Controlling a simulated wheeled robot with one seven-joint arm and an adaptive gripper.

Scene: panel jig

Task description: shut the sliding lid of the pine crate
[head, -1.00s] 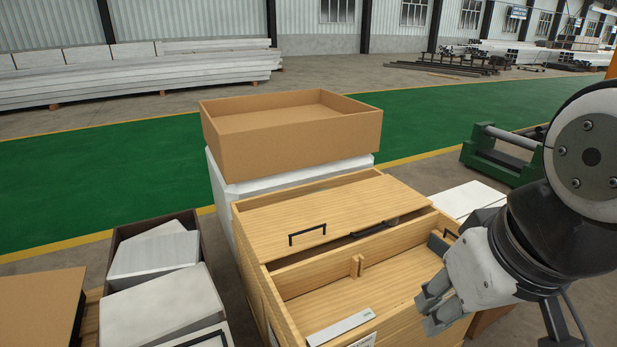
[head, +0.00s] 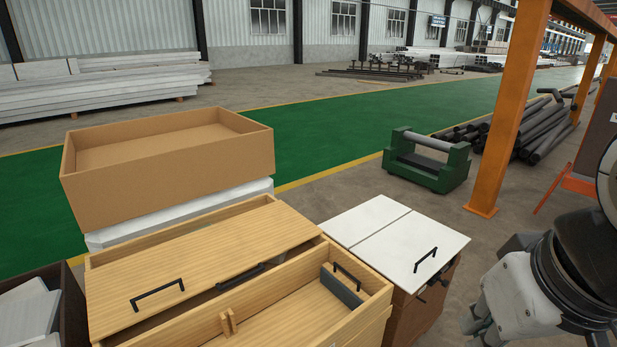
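The pine crate (head: 375,287) stands at the lower middle in the head view, its near side cut off by the frame. Its flat wooden lid (head: 205,250) covers the far part of the top, and the near part is open. A black handle (head: 157,293) stands on the lid's left part. A dark bar (head: 240,277) lies along the lid's near edge. Inside the open part are a small wooden post (head: 228,322) and a grey block (head: 341,286). My gripper (head: 476,322) is at the lower right, clear of the crate. Its finger gap is not clear.
A white-topped brown box (head: 410,245) with a black handle stands between crate and gripper. A cardboard tray (head: 165,165) on a white block is behind the crate. A dark bin (head: 68,305) is at left. An orange post (head: 508,110) and green roller stand (head: 428,160) are farther back.

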